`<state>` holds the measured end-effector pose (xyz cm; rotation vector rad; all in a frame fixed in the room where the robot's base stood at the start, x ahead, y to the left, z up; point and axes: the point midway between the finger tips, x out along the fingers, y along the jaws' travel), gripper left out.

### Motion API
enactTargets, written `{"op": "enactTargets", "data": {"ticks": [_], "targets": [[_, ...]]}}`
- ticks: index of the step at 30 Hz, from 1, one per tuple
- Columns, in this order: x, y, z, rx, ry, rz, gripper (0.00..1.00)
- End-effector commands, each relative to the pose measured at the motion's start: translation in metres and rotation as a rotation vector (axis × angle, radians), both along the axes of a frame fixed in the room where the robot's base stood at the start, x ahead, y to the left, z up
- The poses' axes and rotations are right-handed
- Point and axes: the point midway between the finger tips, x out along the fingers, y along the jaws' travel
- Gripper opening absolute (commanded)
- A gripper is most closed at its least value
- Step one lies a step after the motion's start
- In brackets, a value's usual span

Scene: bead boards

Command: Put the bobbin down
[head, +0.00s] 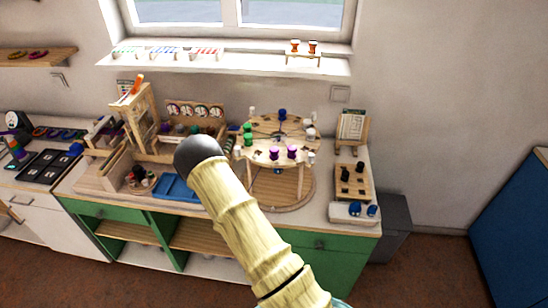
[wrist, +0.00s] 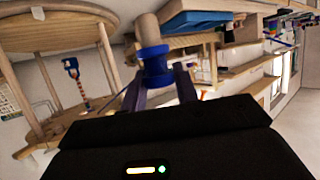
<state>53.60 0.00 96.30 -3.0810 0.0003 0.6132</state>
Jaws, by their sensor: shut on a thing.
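My gripper (wrist: 155,80) shows in the wrist view with its dark fingers closed around a blue bobbin (wrist: 153,62). A greyish cylinder end shows just above the bobbin; I cannot tell whether it belongs to it. In the head view my own arm hides the gripper and the held bobbin. A round wooden stand (head: 265,152) there carries green bobbins (head: 248,139), purple bobbins (head: 291,152) and a blue bobbin (head: 283,113) around its edge. In the wrist view a round wooden top (wrist: 60,32) is at the left, with the held bobbin apart from it.
A blue tray (head: 176,189) lies on the counter left of the stand, partly behind my arm. A wooden frame (head: 140,118) stands at the back left. A wooden block with dark pieces (head: 352,186) and two blue items (head: 355,209) are at the right. A grey bin (head: 393,228) stands beside the cabinet.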

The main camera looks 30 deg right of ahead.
Motion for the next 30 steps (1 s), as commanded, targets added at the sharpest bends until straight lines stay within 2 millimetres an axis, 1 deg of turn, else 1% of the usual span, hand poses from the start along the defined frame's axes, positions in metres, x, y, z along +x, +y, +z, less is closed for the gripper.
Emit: {"op": "enactTargets", "data": {"ticks": [15,19,23,26,30], "targets": [[0.001,0.000,0.001,0.000,-0.001,0.000,0.07],[0.008,-0.007,0.009,0.001,-0.005,-0.030,0.07],[0.023,-0.025,0.029,0.003,-0.011,-0.108,0.07],[0.036,-0.046,0.052,0.004,-0.012,-0.206,0.07],[0.050,-0.078,0.091,0.008,-0.012,-0.381,0.07]]}}
